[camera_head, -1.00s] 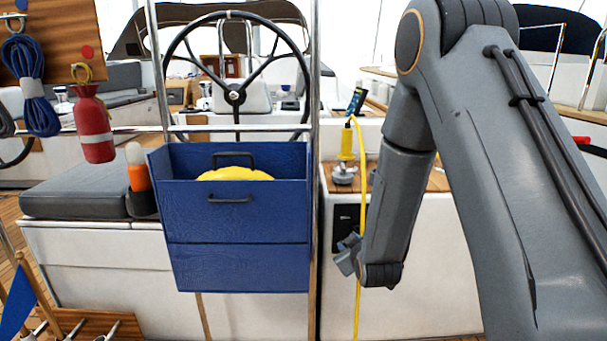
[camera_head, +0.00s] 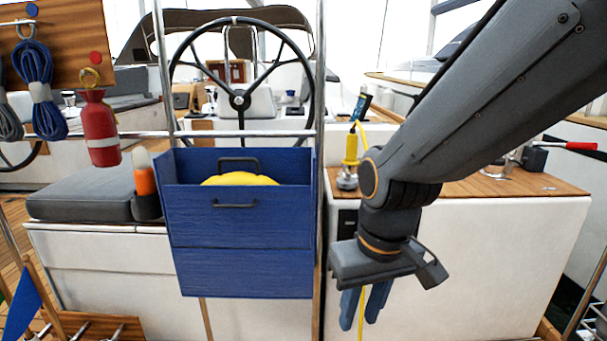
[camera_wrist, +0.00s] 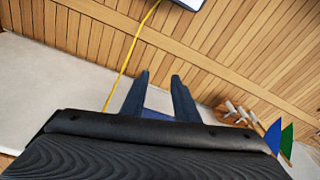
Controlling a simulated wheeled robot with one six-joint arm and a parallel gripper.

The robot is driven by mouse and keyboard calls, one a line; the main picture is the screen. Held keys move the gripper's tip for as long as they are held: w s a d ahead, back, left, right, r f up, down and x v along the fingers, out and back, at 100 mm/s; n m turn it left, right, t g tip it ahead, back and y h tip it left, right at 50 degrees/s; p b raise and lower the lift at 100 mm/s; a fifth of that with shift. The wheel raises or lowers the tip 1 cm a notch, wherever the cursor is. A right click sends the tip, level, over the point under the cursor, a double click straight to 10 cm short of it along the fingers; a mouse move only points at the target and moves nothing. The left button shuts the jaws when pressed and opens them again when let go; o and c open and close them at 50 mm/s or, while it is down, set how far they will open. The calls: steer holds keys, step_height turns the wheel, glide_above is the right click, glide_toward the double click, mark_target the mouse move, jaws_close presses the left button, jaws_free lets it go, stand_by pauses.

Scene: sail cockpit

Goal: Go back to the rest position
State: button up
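My gripper (camera_head: 364,306) hangs in front of the white counter, fingers pointing down, just right of the blue box. In the wrist view my gripper (camera_wrist: 160,82) shows two dark blue fingers apart with nothing between them. A yellow cable (camera_head: 362,135) runs down from a yellow plug (camera_head: 350,148) on the counter and passes behind my gripper. The cable also shows on the deck in the wrist view (camera_wrist: 128,55).
The blue box (camera_head: 240,222) holding something yellow (camera_head: 240,179) is close left of my gripper. A steering wheel (camera_head: 240,100) stands behind.

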steer(key=s+d+r+g+p, duration=0.1)
steer(key=s+r+g, duration=0.15)
steer(key=s, duration=0.35)
steer(key=d+r+m+h+p, duration=0.1)
steer(key=d+r+m+p, duration=0.2)
steer(key=d+r+p, duration=0.6)
steer(key=shift+r+t+p, duration=0.25)
steer(key=shift+t+p, duration=0.2)
steer(key=shift+p, duration=3.8)
steer(key=shift+a, duration=0.1)
